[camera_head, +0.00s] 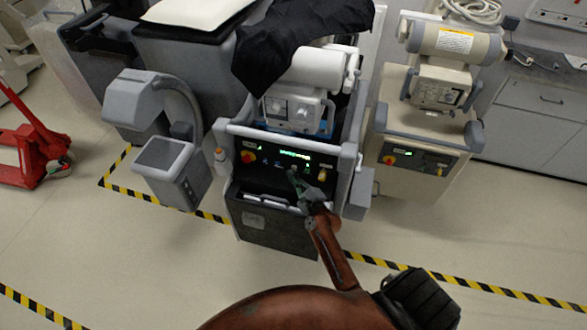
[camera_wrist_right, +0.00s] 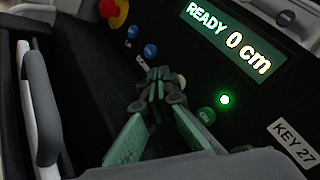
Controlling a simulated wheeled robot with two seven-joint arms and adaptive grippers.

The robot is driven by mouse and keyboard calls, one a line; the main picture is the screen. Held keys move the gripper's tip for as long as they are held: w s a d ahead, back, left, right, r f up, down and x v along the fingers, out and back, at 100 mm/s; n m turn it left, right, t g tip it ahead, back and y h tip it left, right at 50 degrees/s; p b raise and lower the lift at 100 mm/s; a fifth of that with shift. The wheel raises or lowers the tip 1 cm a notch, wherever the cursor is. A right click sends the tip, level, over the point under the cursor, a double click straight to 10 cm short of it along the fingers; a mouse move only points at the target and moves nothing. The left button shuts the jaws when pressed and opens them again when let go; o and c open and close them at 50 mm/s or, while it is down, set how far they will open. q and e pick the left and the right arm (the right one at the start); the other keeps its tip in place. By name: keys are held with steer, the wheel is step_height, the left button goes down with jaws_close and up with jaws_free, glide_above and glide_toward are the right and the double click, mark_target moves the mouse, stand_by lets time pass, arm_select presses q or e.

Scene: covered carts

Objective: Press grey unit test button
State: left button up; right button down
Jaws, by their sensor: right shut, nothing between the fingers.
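The grey unit (camera_head: 290,225) is the cart in the middle, with a dark control panel on its front. My right gripper (camera_head: 293,174) reaches the panel from below, its fingers shut and empty. In the right wrist view the closed fingertips (camera_wrist_right: 160,78) are over the panel, between two blue buttons (camera_wrist_right: 150,50) and a green button (camera_wrist_right: 207,115). The green button's marking is too small to read for sure. I cannot tell whether the fingertips touch the panel, and they hide part of it. A green lamp (camera_wrist_right: 225,99) glows beside the green button. My left gripper is out of view.
The panel display (camera_wrist_right: 233,38) reads "READY 0 cm". A red knob (camera_wrist_right: 115,12) and a "KEY 27" label (camera_wrist_right: 293,142) flank the controls. A beige cart (camera_head: 418,168) stands to the right. A grey device (camera_head: 165,155) stands at left. Floor in front is clear.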

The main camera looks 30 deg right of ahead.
steer(key=shift+s+a+r+p, duration=0.1)
steer(key=shift+s+a+p, duration=0.55)
steer(key=shift+s+a, duration=0.35)
steer(key=shift+s+a+p, duration=0.35)
steer(key=shift+s+a, duration=0.3)
steer(key=shift+a, duration=0.25)
